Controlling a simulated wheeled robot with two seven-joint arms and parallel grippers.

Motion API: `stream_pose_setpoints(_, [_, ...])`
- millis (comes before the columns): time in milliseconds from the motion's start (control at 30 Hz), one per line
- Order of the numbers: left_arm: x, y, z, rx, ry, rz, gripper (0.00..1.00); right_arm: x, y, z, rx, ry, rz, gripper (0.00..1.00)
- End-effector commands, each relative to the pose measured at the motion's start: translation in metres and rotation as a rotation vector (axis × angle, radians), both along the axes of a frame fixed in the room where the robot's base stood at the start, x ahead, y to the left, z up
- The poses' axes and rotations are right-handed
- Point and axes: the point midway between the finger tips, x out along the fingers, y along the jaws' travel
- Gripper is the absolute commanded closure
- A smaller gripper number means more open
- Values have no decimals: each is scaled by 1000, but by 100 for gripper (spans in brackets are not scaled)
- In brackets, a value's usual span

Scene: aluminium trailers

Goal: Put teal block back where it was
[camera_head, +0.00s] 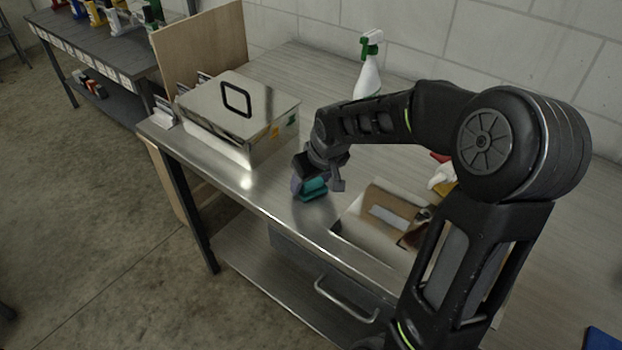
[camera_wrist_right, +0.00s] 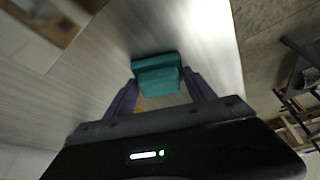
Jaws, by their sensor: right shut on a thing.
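The teal block (camera_head: 312,188) is at my right gripper (camera_head: 318,184), near the front edge of the metal-topped table (camera_head: 230,178). In the right wrist view the teal block (camera_wrist_right: 157,74) sits between the two purple fingers of my right gripper (camera_wrist_right: 160,92), which is shut on it. The block appears at or just above the tabletop; I cannot tell if it touches. My left gripper is not in view.
A shiny metal box with a black handle (camera_head: 225,112) stands left of the gripper. An open cardboard box (camera_head: 375,222) is to the right, partly behind my arm. A spray bottle (camera_head: 368,75) stands at the back. Bare tabletop lies between the metal box and the cardboard box.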

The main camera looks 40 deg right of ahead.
Motion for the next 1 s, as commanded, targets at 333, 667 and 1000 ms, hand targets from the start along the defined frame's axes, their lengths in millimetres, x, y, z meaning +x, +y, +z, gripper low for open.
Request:
stream_pose_setpoints(333, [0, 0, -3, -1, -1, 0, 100, 0, 0, -3, 0, 0, 0, 35])
stream_pose_setpoints(667, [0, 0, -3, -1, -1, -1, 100, 0, 0, -2, 0, 0, 0, 15])
stream_pose_setpoints(1000, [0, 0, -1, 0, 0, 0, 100, -1, 0, 6, 0, -3, 0, 15])
